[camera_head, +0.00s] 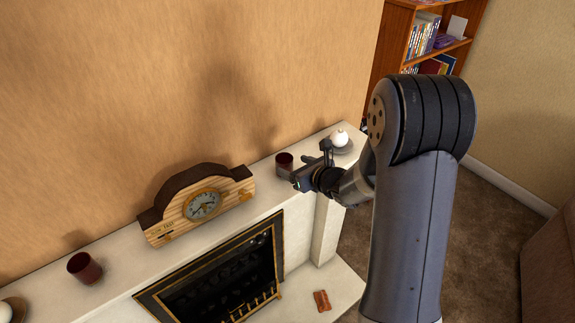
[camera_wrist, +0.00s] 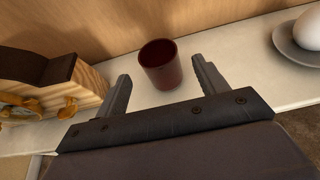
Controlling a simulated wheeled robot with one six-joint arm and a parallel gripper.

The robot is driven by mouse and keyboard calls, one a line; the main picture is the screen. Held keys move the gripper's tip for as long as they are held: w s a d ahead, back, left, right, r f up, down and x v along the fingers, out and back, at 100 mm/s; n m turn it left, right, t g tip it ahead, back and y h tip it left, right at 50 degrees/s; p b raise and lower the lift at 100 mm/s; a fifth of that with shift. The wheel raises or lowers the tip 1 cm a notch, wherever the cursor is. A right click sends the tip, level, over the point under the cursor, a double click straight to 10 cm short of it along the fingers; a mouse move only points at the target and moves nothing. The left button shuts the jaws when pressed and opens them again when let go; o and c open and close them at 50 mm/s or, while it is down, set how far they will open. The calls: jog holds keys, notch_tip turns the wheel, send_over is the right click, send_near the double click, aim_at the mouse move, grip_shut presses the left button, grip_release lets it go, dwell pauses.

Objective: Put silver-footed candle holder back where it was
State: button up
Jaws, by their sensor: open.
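A dark red cup-like holder (camera_head: 285,160) stands upright on the white mantelpiece (camera_head: 120,288), right of the clock. It also shows in the wrist view (camera_wrist: 161,66), ahead of and between the fingertips, with a gap on each side. A white ball-shaped candle (camera_head: 340,138) sits on a grey dish-like holder (camera_head: 343,149) at the mantel's right end; this dish (camera_wrist: 287,42) is at the wrist view's upper right. No silver foot can be made out on either holder. My gripper (camera_head: 305,162) is open and empty beside the red holder, its fingers toward the wall.
A wooden mantel clock (camera_head: 203,205) stands left of my gripper. Another dark red holder (camera_head: 84,268) and another pale round candle (camera_head: 5,312) stand farther left. The mantel is bare between the clock and the near red holder. A bookshelf (camera_head: 395,35) stands behind.

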aim_at(290, 165)
jog(key=v, duration=0.6)
dwell(0.3)
jog(key=p+x, duration=0.1)
jog(key=x, duration=1.1)
jog(key=shift+s, duration=0.1)
jog(key=shift+f, duration=0.25)
jog(key=shift+r+p, duration=0.3)
jog(key=shift+f, duration=0.1)
